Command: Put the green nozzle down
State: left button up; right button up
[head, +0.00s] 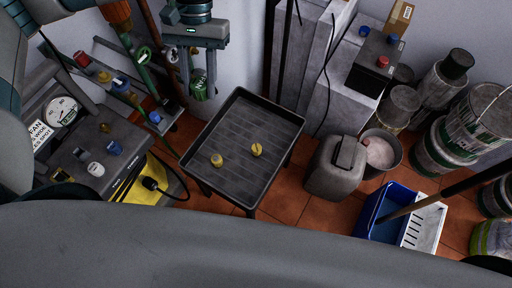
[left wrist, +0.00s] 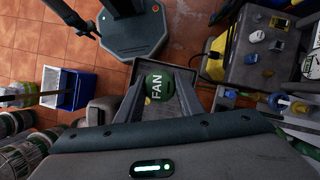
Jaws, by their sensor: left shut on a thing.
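My left gripper (head: 197,68) is shut on the green nozzle (head: 197,88), beyond the far left edge of the dark ribbed tray (head: 232,131) in the head view. In the left wrist view the nozzle (left wrist: 158,88) is a round green piece marked FAN, held between the fingers, with the tray behind it. Two yellow nozzles (head: 216,160) (head: 256,150) lie on the tray. A dark shape at the top left of the left wrist view seems to be my right gripper (left wrist: 82,27); its jaws are unclear.
A grey bench (head: 92,150) at left holds several coloured nozzles, a gauge (head: 62,110) and a FAN sign (head: 40,137). Wands stand behind it. A grey canister (head: 335,172), tins (head: 480,120) and a blue bin (head: 385,207) stand right of the tray. Much of the tray is bare.

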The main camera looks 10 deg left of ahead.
pick_arm(q)
jog(key=shift+w+d, duration=0.1)
jog(key=shift+d, duration=0.05)
pick_arm(e)
jog(key=shift+w+d, duration=0.1)
jog(key=shift+d, duration=0.1)
jog(key=shift+w, duration=0.1)
pick_arm(q)
jog(key=shift+f, duration=0.1)
